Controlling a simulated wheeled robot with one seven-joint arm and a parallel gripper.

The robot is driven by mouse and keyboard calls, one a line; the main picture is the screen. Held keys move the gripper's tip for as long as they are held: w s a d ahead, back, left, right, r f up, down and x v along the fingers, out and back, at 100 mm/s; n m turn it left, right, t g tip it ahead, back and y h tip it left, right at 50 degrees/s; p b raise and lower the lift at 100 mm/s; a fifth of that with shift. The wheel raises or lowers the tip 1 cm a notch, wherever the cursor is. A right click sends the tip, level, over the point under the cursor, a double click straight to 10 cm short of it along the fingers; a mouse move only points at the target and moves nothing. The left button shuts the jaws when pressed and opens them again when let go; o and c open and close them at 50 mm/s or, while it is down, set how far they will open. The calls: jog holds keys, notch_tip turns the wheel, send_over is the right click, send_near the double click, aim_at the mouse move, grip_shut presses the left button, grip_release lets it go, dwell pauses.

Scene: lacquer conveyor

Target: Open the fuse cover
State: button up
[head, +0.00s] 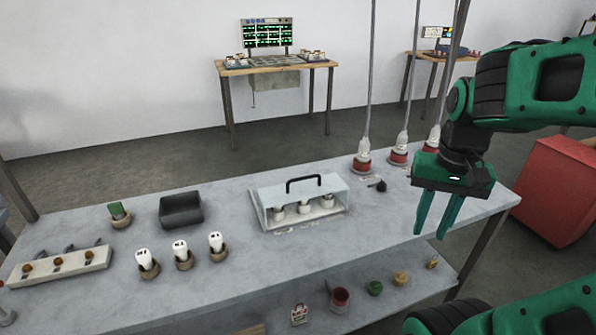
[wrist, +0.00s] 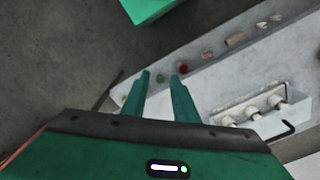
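The fuse cover (head: 265,194) is a clear box with a black handle (head: 303,179). It sits shut over several white fuses (head: 303,208) on a pale base, in the middle of the grey table. In the wrist view the white fuses (wrist: 253,114) and the black handle (wrist: 290,129) show at the right. My gripper (head: 437,228) is above the right end of the table, to the right of the cover and apart from it. Its two green fingers (wrist: 161,77) are spread with nothing between them.
Red-based hanging rods (head: 362,162) stand behind and right of the cover. A dark tray (head: 181,210), several white fuses in brown holders (head: 182,256) and a switch strip (head: 60,265) are at the left. A lower shelf (head: 350,310) holds small items.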

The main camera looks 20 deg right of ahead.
jog(key=w+a+r+m+t, duration=0.1)
jog(key=w+a+r+m, duration=0.2)
jog(key=w, duration=0.4)
jog(key=w+a+r+m, duration=0.2)
jog(key=w+a+r, duration=0.1)
jog(key=w, duration=0.5)
jog(key=m+t, duration=0.1)
jog(key=m, duration=0.4)
send_near(303, 179)
jog(key=f, duration=0.2)
jog(key=w+f, duration=0.1)
jog(key=f, duration=0.4)
jog(key=shift+w, duration=0.4)
grip_shut()
jog(key=shift+r, duration=0.1)
